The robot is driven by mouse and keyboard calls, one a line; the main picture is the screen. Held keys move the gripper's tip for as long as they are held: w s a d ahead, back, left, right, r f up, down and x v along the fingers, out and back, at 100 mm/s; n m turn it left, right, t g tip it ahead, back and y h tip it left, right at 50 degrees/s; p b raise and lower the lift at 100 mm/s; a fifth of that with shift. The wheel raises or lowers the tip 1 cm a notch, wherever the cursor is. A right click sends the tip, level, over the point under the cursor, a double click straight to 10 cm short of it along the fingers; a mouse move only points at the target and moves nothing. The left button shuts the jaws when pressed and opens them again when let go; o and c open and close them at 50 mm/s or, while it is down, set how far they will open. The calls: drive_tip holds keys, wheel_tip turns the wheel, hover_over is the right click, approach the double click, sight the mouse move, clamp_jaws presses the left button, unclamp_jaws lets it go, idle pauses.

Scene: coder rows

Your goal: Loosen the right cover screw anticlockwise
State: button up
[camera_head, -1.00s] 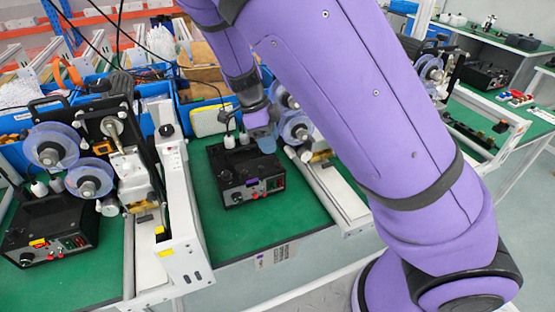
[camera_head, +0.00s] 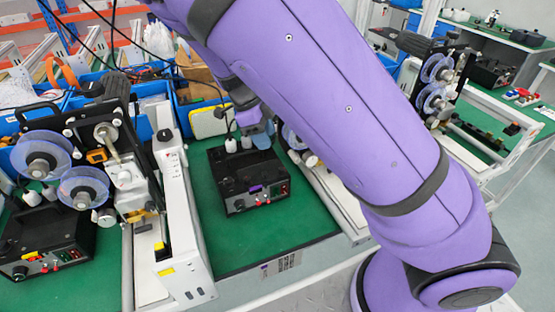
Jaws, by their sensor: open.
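My gripper (camera_head: 258,136) is at the end of my purple arm, above the rear of a black control box (camera_head: 250,182) on the green bench. It is small in this view, and its fingers look apart with nothing seen between them. The coder beside this box is mostly hidden behind my arm; a clear reel (camera_head: 292,137) and its pale base rail (camera_head: 335,203) show. I cannot make out the right cover screw, and I cannot tell whether my gripper touches anything.
Another coder (camera_head: 118,180) with clear reels and a tall white side plate (camera_head: 183,215) stands to the left, next to a second black box (camera_head: 45,245). Blue bins (camera_head: 195,112) line the back. Green bench (camera_head: 265,238) is bare in front of the middle box.

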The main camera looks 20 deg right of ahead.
sight(282, 168)
drive_tip(key=x, duration=1)
drive_tip(key=shift+d+f, duration=0.15)
drive_tip(key=shift+f, duration=0.2)
clamp_jaws()
